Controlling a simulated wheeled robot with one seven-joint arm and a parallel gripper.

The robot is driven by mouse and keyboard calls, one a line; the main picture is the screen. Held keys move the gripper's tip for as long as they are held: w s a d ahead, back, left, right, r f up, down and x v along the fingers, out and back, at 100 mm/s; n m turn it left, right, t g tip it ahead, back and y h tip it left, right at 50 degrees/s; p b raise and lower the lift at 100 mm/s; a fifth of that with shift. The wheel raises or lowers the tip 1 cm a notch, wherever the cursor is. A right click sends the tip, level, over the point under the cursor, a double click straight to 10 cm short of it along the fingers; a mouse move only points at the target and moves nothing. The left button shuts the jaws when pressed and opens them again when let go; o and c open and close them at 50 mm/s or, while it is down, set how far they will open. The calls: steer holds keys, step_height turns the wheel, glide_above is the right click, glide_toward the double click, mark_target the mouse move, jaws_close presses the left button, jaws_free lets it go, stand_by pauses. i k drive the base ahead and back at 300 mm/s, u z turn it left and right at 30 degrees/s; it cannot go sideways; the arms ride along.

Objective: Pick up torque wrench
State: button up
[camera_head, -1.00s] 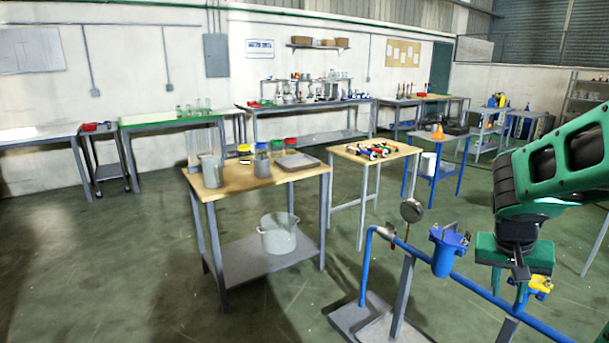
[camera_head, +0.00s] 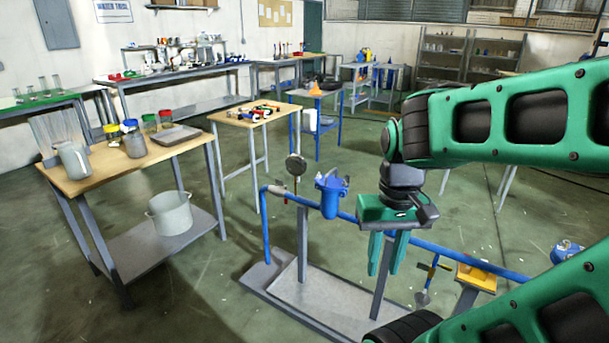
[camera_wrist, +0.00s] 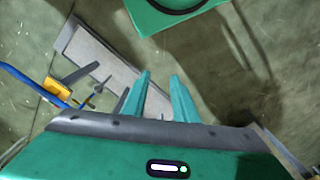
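I cannot pick out a torque wrench for certain. Several small tools with red, black and yellow parts (camera_head: 258,110) lie on a small wood-topped table (camera_head: 236,121) in the head view, too small to tell apart. My gripper (camera_head: 384,272) points down with its two green fingers apart and nothing between them. It is in front of the blue pipe stand and well away from the tool table. In the wrist view my gripper (camera_wrist: 160,78) also shows an empty gap between its fingers, above the floor and the stand's grey base (camera_wrist: 105,62).
A blue pipe (camera_head: 445,256) with a blue housing (camera_head: 330,195) and a gauge (camera_head: 296,164) stands close to my gripper. A larger wooden table (camera_head: 95,179) with jars and a grey tray is at left. A bucket (camera_head: 171,212) sits on its shelf. Open floor lies between the tables.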

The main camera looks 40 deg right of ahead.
mark_target(228, 112)
steer(key=u, duration=0.5)
steer(key=k, duration=1.1)
steer(key=z, duration=0.15)
steer(key=i, duration=0.8)
steer(key=z, duration=0.95)
steer(key=i, duration=0.7)
steer(key=z, duration=0.15)
